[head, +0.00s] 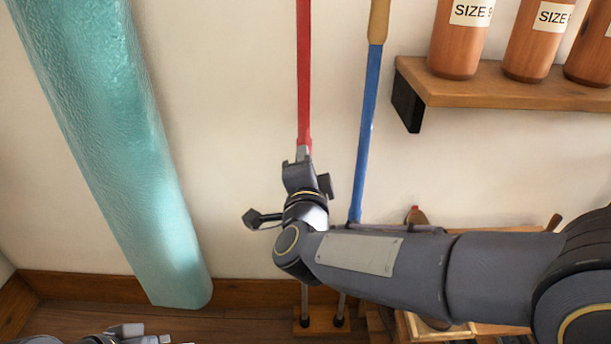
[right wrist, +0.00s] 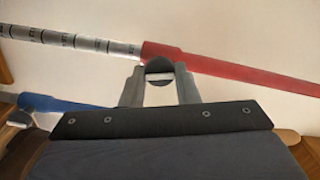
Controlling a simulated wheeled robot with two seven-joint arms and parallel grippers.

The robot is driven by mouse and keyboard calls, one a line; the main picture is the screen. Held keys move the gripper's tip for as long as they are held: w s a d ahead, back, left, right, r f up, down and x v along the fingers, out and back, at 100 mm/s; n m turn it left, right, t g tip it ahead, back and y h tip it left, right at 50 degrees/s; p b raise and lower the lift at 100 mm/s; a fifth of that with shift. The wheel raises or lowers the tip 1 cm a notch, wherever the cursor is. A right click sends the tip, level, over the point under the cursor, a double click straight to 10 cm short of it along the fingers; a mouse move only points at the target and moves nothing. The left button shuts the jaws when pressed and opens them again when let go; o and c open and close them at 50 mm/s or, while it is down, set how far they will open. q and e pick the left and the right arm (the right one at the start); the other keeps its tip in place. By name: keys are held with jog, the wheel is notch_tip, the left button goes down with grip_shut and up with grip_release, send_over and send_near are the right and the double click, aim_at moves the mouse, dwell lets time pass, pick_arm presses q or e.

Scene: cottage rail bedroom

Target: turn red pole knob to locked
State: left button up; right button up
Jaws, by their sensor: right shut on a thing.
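The red pole (head: 304,75) stands upright against the cream wall in the head view. In the right wrist view the red pole (right wrist: 225,68) runs across the top, joining a silver section (right wrist: 75,40) with dark markings. A small dark rounded knob (right wrist: 159,66) sits between the fingers of my right gripper (right wrist: 160,85), at the pole's lower edge beside the joint. My right gripper (head: 298,165) is shut on it; in the head view it hides the knob. The knob's lock position cannot be read. Part of my left gripper (head: 130,335) shows at the bottom left edge, its jaws unclear.
A blue pole (head: 368,120) with a tan top stands just right of the red one. A shelf (head: 500,88) with brown bottles (head: 460,40) is at upper right. A teal roll (head: 120,150) leans at left. A wooden base (head: 318,325) is below.

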pick_arm(q)
jog(key=shift+f+b, duration=1.3)
jog(key=shift+f, duration=0.35)
pick_arm(e)
jog(key=shift+m, duration=1.7)
jog(key=o, duration=1)
jog(key=shift+c, duration=0.2)
pick_arm(q)
notch_tip(320, 180, up, 2)
jog(key=shift+r+p, duration=0.1)
jog(key=shift+p, duration=1)
pick_arm(e)
jog(key=s, duration=0.7)
jog(key=shift+s, duration=0.4)
